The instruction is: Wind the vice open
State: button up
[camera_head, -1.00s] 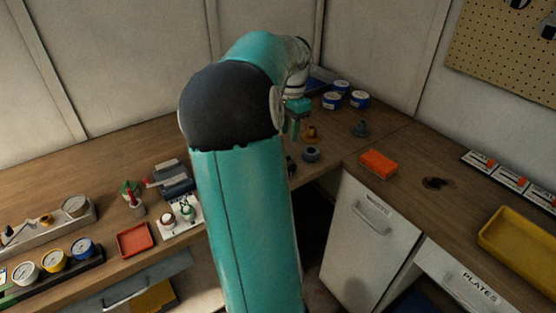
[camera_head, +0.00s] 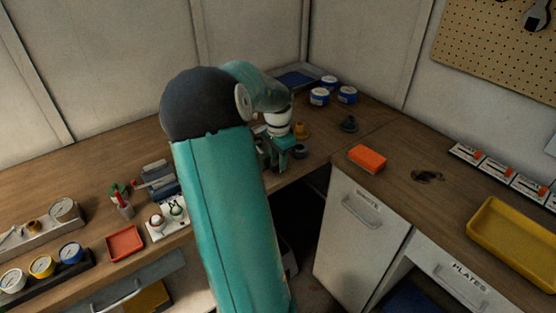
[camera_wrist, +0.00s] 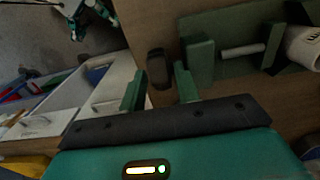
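The green vice shows in the wrist view, upper right, with a block-like jaw (camera_wrist: 200,60), a pale rod (camera_wrist: 243,50) and a second green plate (camera_wrist: 272,45). A dark rounded knob (camera_wrist: 157,66), which looks like its handle, stands at the bench edge. My gripper (camera_wrist: 160,84) is open, with its two green fingers apart; the knob shows beyond and between them. I cannot tell whether they touch it. In the head view my gripper (camera_head: 274,160) points down over the bench's front edge, and my arm hides most of the vice.
An orange-brown part (camera_head: 301,131) and a grey ring (camera_head: 299,152) stand right of my gripper. Blue-and-white tins (camera_head: 320,96) are behind. An orange block (camera_head: 367,158) and yellow tray (camera_head: 515,240) lie on the right bench (camera_head: 400,195). A red tray (camera_head: 125,243) lies left.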

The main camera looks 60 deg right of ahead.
jog(key=shift+f, duration=0.35)
grip_shut()
jog(key=shift+w+a+h, duration=0.1)
jog(key=shift+a+h, duration=0.05)
jog(key=shift+h, duration=0.15)
jog(key=shift+w+a+g+h, duration=0.15)
jog(key=shift+g+h, duration=0.2)
jog(key=shift+h, duration=0.2)
jog(key=shift+w+a+g+h, duration=0.15)
jog(key=shift+g+h, duration=0.2)
jog(key=shift+h, duration=0.2)
jog(key=shift+a+f+g+h, duration=0.15)
jog(key=shift+g+h, duration=0.35)
jog(key=shift+h, duration=0.5)
jog(key=shift+a+f+g+h, duration=0.1)
jog(key=shift+g+h, duration=0.4)
jog(key=shift+h, duration=0.5)
